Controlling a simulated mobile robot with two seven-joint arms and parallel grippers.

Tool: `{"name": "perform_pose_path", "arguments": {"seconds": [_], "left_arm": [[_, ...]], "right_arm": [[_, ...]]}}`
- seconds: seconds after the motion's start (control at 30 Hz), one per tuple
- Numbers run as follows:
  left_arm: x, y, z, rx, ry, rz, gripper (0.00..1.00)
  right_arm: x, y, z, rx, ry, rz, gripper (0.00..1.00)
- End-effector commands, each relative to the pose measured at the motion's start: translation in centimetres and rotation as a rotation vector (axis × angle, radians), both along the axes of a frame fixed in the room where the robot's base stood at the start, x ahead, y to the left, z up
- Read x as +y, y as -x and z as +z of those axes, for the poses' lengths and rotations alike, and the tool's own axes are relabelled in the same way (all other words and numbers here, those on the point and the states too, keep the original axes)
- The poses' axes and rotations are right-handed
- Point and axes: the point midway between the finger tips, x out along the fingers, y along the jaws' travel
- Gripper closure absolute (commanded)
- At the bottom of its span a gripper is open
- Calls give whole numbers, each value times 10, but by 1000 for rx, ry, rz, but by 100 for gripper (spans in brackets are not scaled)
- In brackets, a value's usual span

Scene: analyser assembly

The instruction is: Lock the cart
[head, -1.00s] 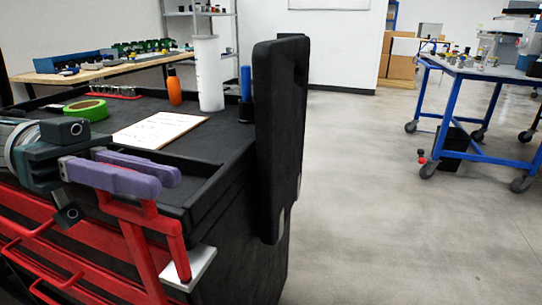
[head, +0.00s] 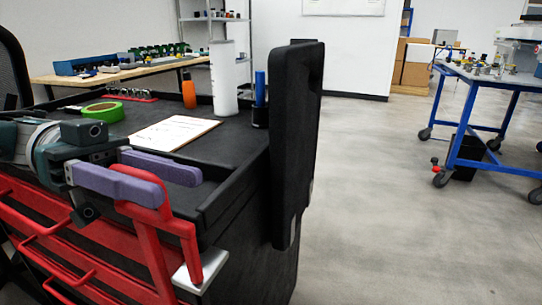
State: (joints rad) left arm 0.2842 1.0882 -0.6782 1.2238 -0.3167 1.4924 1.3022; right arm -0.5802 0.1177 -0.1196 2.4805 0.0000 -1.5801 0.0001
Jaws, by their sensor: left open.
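The black cart (head: 232,192) with red drawer fronts fills the left foreground of the head view. A red lever-like frame (head: 150,245) stands at its near corner, by a small pale metal plate (head: 201,267). My left gripper (head: 181,190) has two purple fingers, open and spread apart, at the top of this red frame. The red frame overlaps the near finger; I cannot tell whether they touch. A tall black panel or handle (head: 298,140) rises at the cart's right end. My right gripper is not in view.
On the cart top lie green tape (head: 104,112), a clipboard (head: 170,133), an orange bottle (head: 190,92), a white cylinder (head: 223,80) and a blue item in a holder (head: 260,90). A blue wheeled table (head: 455,150) stands right. The floor (head: 380,200) between is clear.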

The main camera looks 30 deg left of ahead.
Motion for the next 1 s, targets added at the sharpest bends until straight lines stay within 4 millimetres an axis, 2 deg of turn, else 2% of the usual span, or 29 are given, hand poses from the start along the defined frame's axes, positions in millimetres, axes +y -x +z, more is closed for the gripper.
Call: {"name": "perform_pose_path", "arguments": {"seconds": [0.17,0.4,0.5,0.7,1.0], "left_arm": [[26,2,-3,-1,-5,6,55],[75,8,-5,-3,-4,6,55],[86,9,-4,-4,-3,5,55],[96,11,-1,-1,-1,1,55],[96,12,0,0,-1,1,55]], "right_arm": [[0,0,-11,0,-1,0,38],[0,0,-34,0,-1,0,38],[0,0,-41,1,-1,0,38],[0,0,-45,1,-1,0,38],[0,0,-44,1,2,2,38]]}}
